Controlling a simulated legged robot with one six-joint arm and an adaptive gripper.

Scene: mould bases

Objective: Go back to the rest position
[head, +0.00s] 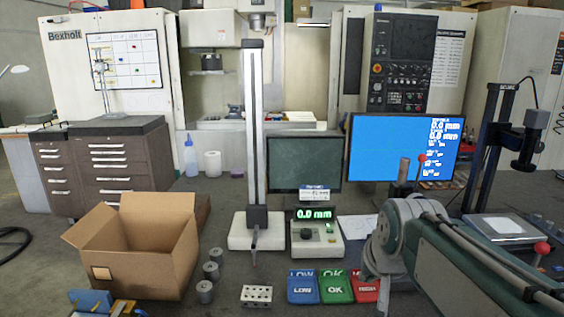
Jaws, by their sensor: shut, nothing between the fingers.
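My arm (455,265) reaches in from the lower right of the head view, with a rounded grey joint (398,228) at its far end. I cannot make out my gripper in this view. The joint is to the right of the height gauge and in front of the blue monitor. Part of the red HIGH mat (364,286) is hidden behind the arm.
An open cardboard box (140,255) stands at left beside several grey cylinders (211,271). A holed metal block (256,296), blue LOW mat (303,287) and green OK mat (335,286) lie in front. Behind them stand a height gauge (254,130) and readout (315,238).

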